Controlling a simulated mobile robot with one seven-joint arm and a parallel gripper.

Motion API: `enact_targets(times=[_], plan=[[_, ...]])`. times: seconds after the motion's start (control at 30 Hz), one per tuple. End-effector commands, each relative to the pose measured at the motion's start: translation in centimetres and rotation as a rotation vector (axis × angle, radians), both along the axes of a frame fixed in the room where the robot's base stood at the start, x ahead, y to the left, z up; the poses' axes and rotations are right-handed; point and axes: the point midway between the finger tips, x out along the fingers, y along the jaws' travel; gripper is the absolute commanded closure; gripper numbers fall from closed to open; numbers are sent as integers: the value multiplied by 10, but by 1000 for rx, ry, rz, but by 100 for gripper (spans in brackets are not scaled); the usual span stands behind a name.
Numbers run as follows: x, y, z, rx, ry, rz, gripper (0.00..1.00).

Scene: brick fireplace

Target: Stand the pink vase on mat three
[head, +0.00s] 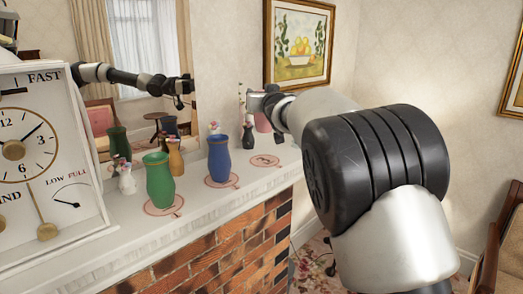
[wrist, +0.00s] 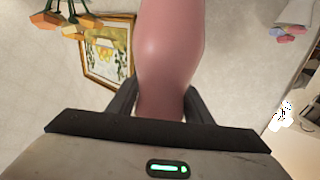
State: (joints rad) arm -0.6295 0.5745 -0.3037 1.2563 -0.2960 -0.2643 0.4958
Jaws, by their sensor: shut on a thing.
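The pink vase (wrist: 170,45) is held between the two dark fingers of my gripper (wrist: 162,100) in the wrist view. Its ends are cut off or hidden there. Mat three (head: 265,161), a round pinkish mat marked 3, lies bare on the mantel, in front of and below the vase. The vase appears clear of the mat.
On the mantel (head: 205,203), a green vase (head: 159,181) and a blue vase (head: 219,160) stand on round mats. Behind them are a white vase (head: 127,182), an orange vase (head: 175,158) and a small dark vase (head: 248,138), with flowers. A large dial box (head: 45,150) fills the left.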

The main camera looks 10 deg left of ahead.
Motion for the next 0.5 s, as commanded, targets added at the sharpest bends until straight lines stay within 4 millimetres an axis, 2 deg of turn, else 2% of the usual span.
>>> enact_targets(times=[0.2,0.5], plan=[[-1,2,-41,-3,3,2,86],[-1,1,-70,-2,2,0,86]])
